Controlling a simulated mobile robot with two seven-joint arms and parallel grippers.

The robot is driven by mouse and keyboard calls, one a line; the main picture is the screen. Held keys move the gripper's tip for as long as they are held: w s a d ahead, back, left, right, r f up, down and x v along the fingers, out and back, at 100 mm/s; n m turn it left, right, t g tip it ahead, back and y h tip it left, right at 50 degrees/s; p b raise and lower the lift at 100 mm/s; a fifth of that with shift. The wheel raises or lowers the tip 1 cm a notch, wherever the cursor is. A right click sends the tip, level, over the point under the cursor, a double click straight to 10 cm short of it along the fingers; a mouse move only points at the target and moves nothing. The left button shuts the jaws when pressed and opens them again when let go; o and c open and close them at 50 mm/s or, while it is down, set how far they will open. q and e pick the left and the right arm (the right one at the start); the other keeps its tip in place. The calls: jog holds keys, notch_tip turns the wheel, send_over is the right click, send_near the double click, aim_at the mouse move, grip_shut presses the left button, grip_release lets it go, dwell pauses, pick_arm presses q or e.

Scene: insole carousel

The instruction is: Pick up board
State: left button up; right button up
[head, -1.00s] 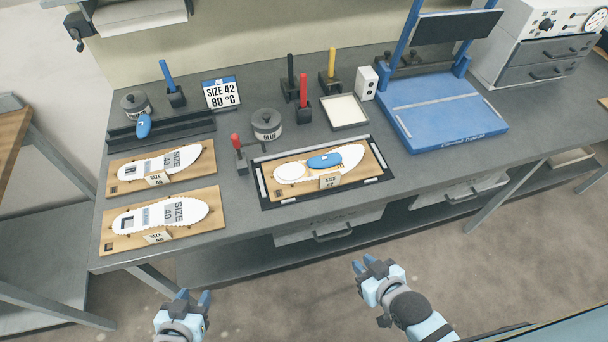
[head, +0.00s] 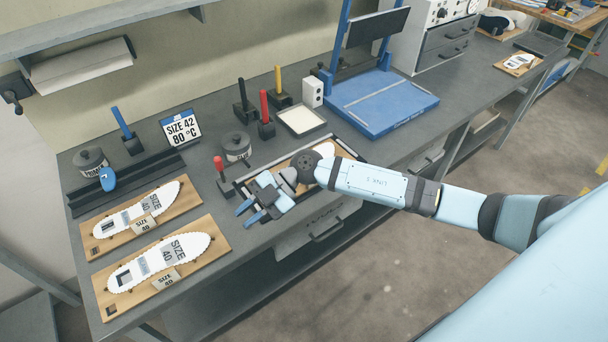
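Two wooden boards with white insole shapes marked SIZE 40 lie on the left of the bench, a rear board (head: 183,205) and a front board (head: 205,232). Another wooden board (head: 279,168) lies in a black-framed tray (head: 352,151), mostly hidden under my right arm. My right gripper (head: 247,215) is over the tray's left front corner, its blue fingers apart and pointing left towards the front board. Nothing shows between them. I cannot tell its exact height. My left gripper is out of view.
A red-handled tool (head: 222,175) in a holder stands left of the tray, with a glue pot (head: 236,147) behind. A blue press (head: 380,104) stands further right. A size sign (head: 181,129) and a black rack (head: 125,183) are behind the boards.

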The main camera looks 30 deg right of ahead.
jog(key=w+d+m+h, duration=0.2)
jog(key=w+d+h, duration=0.15)
jog(key=d, duration=0.45)
jog(key=w+d+r+m+h, duration=0.1)
jog(key=w+d+h, duration=0.2)
jog(key=d+h, duration=0.35)
jog(key=w+d+m+h, duration=0.2)
jog(key=w+d+h, duration=0.1)
jog(key=d, duration=0.7)
notch_tip(320, 180, down, 8)
jog(key=shift+w+a+r, duration=0.1)
jog(key=shift+r, duration=0.15)
jog(key=shift+a+f+p, duration=0.15)
jog(key=shift+f+p, duration=0.15)
jog(key=shift+f, duration=1.05)
jog(key=shift+a+f+p, duration=0.15)
jog(key=shift+f+p, duration=0.15)
jog(key=shift+f, duration=1)
grip_shut()
